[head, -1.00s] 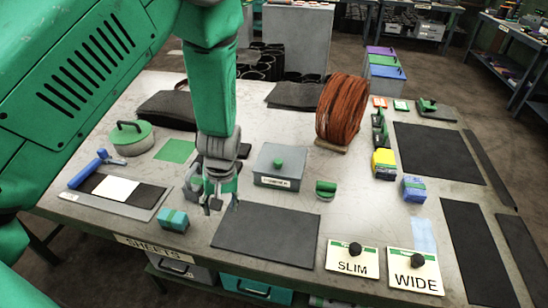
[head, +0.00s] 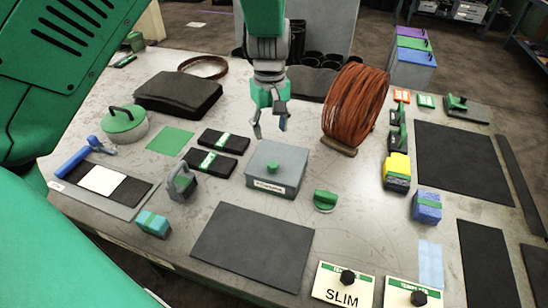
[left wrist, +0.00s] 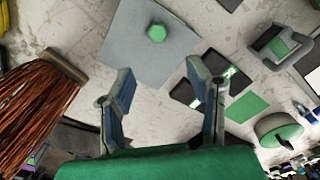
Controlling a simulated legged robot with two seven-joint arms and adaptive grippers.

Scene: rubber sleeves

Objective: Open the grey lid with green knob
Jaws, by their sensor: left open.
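The grey box with its flat grey lid (head: 280,163) stands near the middle of the table, and the lid looks closed. Its green knob (head: 272,168) sticks up from the lid. In the left wrist view the lid (left wrist: 130,55) and the green knob (left wrist: 157,33) lie beyond the fingertips. My left gripper (head: 270,132) is open and empty, above the table just behind the box in the head view. It also shows in the left wrist view (left wrist: 160,85) with its fingers apart. My right gripper is not in view.
A copper-coloured coil (head: 355,105) stands close to the right of my left gripper. Black packs with green bands (head: 212,162) lie left of the box. A green semicircular piece (head: 325,200) lies to its right. A dark mat (head: 253,245) lies in front.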

